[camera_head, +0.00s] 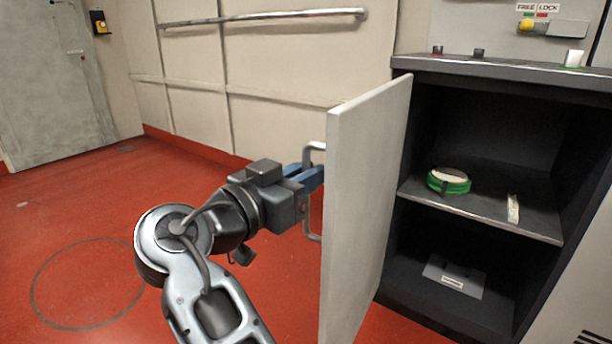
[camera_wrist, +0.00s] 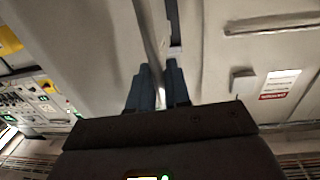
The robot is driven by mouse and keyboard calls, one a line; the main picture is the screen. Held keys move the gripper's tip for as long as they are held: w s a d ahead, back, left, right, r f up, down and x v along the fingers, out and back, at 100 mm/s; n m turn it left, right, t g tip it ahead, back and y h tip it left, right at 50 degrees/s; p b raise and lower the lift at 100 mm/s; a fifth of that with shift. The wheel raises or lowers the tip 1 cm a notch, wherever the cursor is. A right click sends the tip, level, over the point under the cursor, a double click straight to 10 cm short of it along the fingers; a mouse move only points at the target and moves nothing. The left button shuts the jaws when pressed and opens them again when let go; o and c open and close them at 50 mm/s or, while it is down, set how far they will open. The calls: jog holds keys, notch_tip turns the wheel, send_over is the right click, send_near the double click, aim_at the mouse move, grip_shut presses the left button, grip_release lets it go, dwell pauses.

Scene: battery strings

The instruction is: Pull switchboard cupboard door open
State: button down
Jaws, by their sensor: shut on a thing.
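The switchboard cupboard door (camera_head: 362,205) stands swung wide open, seen nearly edge-on in the head view. Its metal bar handle (camera_head: 311,150) is on the left face of the door. My gripper (camera_head: 316,176) is shut on the handle, with its blue fingers at the middle of the bar. In the wrist view, the blue fingers of my gripper (camera_wrist: 161,84) close around the handle (camera_wrist: 150,40), and the grip itself is partly hidden. The cupboard (camera_head: 480,210) is open to view, with a shelf (camera_head: 480,205) inside.
A green and white tape roll (camera_head: 449,181) and a small pale strip (camera_head: 513,208) lie on the shelf. A labelled plate (camera_head: 453,278) is in the lower compartment. A wall rail (camera_head: 265,16) runs behind. The red floor (camera_head: 75,220) at left is clear.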

jog(key=shift+d, duration=0.15)
jog(key=c, duration=1.3)
grip_release()
jog(key=p+v, duration=0.2)
jog(key=v, duration=0.5)
jog(key=shift+s+a, duration=0.25)
